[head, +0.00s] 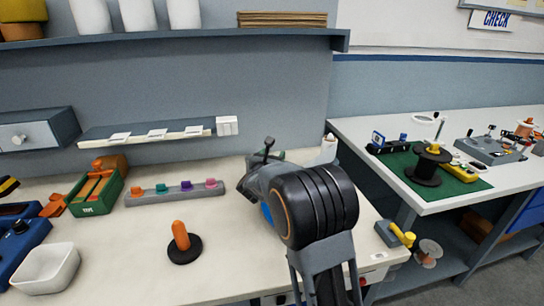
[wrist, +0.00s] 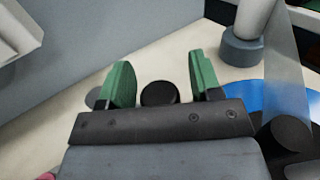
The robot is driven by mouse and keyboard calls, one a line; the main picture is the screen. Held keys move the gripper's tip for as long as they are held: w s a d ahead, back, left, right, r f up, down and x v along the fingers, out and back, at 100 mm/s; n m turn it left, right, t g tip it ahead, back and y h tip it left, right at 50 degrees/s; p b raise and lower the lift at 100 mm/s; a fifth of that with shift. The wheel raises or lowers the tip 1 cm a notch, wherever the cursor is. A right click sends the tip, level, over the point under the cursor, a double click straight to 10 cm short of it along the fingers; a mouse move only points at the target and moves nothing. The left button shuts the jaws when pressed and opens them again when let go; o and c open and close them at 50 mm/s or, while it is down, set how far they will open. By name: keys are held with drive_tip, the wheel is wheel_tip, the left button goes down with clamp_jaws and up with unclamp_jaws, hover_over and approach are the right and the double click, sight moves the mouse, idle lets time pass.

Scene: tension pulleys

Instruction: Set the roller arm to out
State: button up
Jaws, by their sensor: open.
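My gripper (wrist: 162,80) is open in the wrist view, with its two green fingers apart. A round black knob or roller end (wrist: 160,93) shows between the fingers; I cannot tell whether they touch it. A blue disc (wrist: 258,97) lies to the right, with a black cylinder (wrist: 287,134) in front of it and a pale, see-through bar (wrist: 287,55) above. I cannot tell which of these parts is the roller arm, or its setting. In the head view my dark arm covers most of the device; a dark lever-like part (head: 268,144) shows beyond it.
An orange peg on a black base (head: 182,243), a grey strip with coloured knobs (head: 175,192), a green box (head: 97,192) and a white bowl (head: 48,267) stand to the left. A shelf edge (head: 150,134) is behind. A side table (head: 440,205) with spools is at right.

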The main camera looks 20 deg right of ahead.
clamp_jaws()
idle(0.5)
drive_tip(key=shift+f+b, duration=0.1)
drive_tip(key=shift+b, duration=0.25)
